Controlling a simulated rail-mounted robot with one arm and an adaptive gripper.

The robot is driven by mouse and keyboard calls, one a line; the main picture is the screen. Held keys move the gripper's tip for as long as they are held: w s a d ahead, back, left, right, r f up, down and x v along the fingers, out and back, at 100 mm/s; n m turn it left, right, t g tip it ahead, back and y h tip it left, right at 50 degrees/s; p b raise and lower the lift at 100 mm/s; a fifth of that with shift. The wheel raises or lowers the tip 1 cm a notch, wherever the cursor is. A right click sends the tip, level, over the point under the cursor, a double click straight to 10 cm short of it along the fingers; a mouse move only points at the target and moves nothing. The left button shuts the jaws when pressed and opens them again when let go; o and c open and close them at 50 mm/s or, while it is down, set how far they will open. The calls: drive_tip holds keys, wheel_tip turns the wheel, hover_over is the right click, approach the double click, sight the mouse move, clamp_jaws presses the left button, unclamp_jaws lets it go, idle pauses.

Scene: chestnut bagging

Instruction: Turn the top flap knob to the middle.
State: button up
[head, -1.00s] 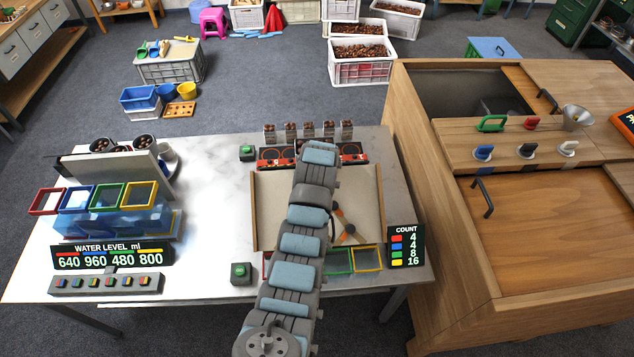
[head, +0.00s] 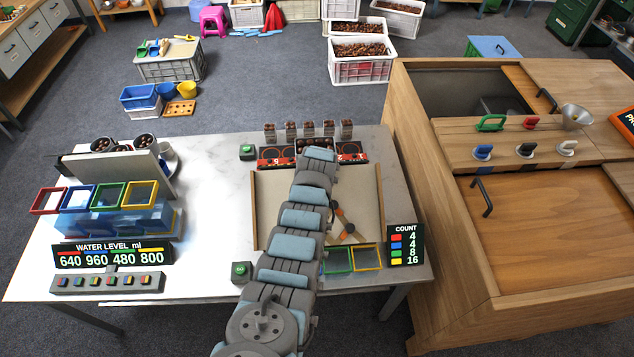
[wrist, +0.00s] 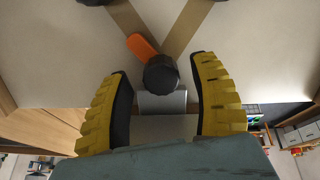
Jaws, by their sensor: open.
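A tilted board (head: 270,205) with wooden side rails stands on the white table, partly hidden by my arm. Two small knobs with orange parts, one higher (head: 338,211) and one lower (head: 349,228), show right of my arm. In the wrist view, a round black knob (wrist: 161,76) with an orange pointer (wrist: 142,46) sits where two brown strips meet. The pointer leans to the upper left. My gripper (wrist: 160,68) is open, with one yellow finger on each side of this knob and a visible gap at both. The head view hides my gripper behind my arm.
Green (head: 338,261) and yellow (head: 367,257) framed bins sit at the board's lower edge, beside a count sign (head: 405,245). Several chestnut cups (head: 290,131) stand behind the board. A large wooden cabinet (head: 450,235) is at the right. The table's left-middle is clear.

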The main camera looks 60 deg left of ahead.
drive_tip(key=shift+f, duration=0.4)
drive_tip(key=shift+f, duration=0.1)
clamp_jaws()
